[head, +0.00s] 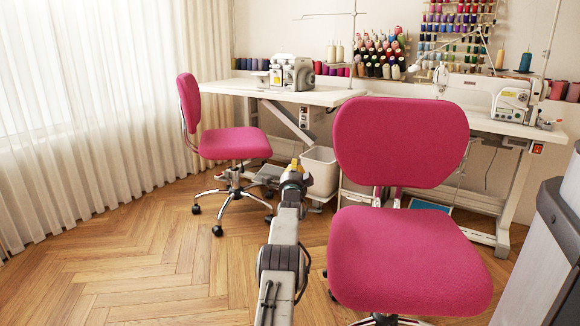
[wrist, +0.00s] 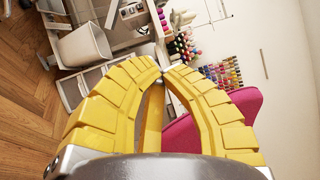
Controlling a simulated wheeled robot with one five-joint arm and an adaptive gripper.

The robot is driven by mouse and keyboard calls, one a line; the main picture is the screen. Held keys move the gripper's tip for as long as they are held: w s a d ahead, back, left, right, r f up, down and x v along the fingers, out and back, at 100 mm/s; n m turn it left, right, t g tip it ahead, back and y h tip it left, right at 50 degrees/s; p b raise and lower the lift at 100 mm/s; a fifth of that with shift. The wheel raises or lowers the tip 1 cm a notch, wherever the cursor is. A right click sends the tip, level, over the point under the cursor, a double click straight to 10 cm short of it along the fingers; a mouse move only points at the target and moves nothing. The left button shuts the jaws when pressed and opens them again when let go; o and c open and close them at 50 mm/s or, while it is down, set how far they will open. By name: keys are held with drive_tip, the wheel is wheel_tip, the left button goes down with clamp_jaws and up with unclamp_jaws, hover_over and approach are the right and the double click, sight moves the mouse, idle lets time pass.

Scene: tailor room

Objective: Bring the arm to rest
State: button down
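My arm (head: 283,240) reaches forward over the wooden floor in the head view, left of the near pink chair. My gripper (head: 295,163) shows small and yellow at its far end, in front of a white bin. In the wrist view the two yellow fingers of my gripper (wrist: 161,71) curve together and their tips meet or nearly meet. No held object shows between them. A yellow bar shows behind the gap between the fingers; I cannot tell what it belongs to.
The near pink chair (head: 400,258) stands close to my arm's right. Another pink chair (head: 234,143) stands farther left. The white bin (head: 320,172) is beyond my gripper. Sewing tables (head: 325,97) line the back. Open floor (head: 130,265) lies to the left.

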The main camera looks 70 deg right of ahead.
drive_tip(key=shift+w+a+f, duration=0.1)
drive_tip(key=shift+w+a, duration=0.1)
drive_tip(key=shift+w, duration=0.05)
